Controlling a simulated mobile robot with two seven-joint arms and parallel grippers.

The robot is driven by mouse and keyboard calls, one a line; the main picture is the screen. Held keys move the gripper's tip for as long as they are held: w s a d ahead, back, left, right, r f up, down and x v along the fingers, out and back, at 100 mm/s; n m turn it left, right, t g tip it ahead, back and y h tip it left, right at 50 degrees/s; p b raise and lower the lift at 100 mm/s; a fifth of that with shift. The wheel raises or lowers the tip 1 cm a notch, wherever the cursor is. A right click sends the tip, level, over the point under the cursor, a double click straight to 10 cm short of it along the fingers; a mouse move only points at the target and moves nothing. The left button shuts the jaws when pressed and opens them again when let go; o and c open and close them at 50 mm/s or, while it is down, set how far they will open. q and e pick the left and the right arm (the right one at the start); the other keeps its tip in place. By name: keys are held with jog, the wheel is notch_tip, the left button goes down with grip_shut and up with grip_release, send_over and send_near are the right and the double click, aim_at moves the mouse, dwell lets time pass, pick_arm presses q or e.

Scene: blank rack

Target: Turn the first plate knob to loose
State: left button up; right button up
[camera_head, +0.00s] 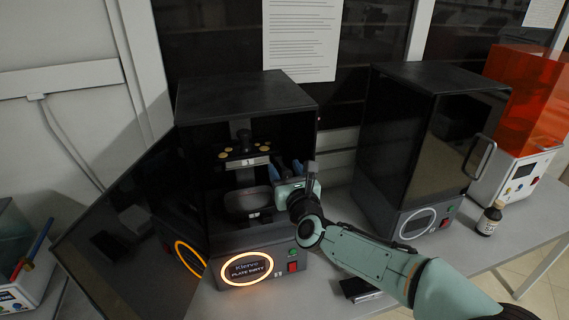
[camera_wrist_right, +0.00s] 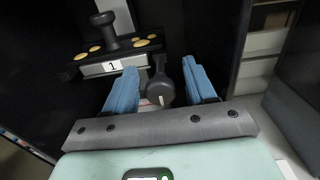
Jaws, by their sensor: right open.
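The open printer (camera_head: 245,92) holds a dark build plate carrier with a white label "1" (camera_head: 248,162). In the right wrist view the label (camera_wrist_right: 100,68) and yellow round spots show on the carrier, with a dark upright post (camera_wrist_right: 108,32) above it. A dark rounded knob with a pale mark (camera_wrist_right: 160,90) sits right of the label. My right gripper (camera_head: 284,166) reaches into the printer's right side. Its blue fingers (camera_wrist_right: 162,72) are apart, one on each side of the knob in the picture; contact cannot be told. My left gripper is out of view.
The printer's dark door (camera_head: 120,235) swings open to the left. Its ring display (camera_head: 247,269) glows orange and reads "PLATE DIRTY". A second, closed printer (camera_head: 400,140) stands right, beside a brown bottle (camera_head: 490,218) and an orange-covered machine (camera_head: 528,100).

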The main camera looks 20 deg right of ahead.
jog(key=shift+w, duration=0.55)
jog(key=c, duration=1)
